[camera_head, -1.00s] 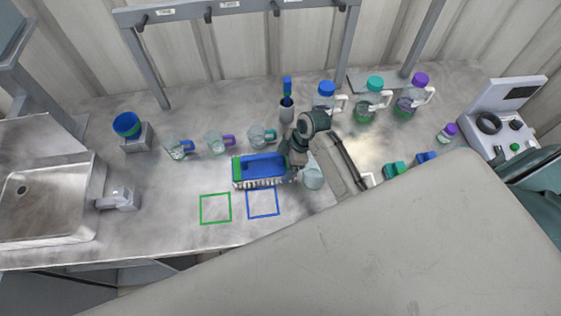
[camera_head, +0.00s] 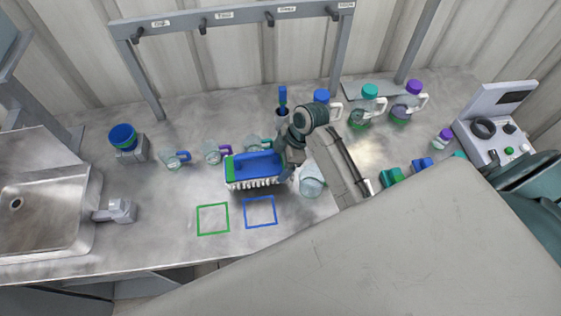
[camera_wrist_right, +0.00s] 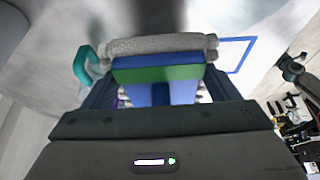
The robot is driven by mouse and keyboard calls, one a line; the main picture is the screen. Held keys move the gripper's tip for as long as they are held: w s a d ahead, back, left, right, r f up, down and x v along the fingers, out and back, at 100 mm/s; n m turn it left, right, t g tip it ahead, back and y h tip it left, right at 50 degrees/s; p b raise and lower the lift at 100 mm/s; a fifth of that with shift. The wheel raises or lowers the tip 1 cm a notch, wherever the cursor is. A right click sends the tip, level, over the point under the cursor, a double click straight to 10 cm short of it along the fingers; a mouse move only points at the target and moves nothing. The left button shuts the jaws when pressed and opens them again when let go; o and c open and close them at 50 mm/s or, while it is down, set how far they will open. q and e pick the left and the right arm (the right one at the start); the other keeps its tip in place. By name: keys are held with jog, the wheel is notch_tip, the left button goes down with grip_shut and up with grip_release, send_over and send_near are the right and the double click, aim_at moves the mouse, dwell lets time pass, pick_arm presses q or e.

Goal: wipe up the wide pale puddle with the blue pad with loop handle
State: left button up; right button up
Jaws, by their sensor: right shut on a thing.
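The blue pad (camera_head: 262,163) has a green end and a pale fringe along its lower edge. In the head view it is just beyond the green and blue outlined squares. My right gripper (camera_head: 290,165) is shut on it at its right end. In the right wrist view the pad (camera_wrist_right: 155,62) fills the space between the fingers (camera_wrist_right: 155,95), showing blue and green faces and a grey rolled edge. I cannot tell whether it touches the counter. I cannot clearly pick out the pale puddle on the mottled, shiny counter. My left gripper is not in view.
A clear round vessel (camera_head: 311,182) stands close right of my right gripper. Mugs (camera_head: 176,161) and lidded jugs (camera_head: 368,107) line the back. A sink (camera_head: 40,205) is at left, a device (camera_head: 495,140) at right. The counter around the green square (camera_head: 213,234) is clear.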

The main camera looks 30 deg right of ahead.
jog(key=shift+r, duration=1.5)
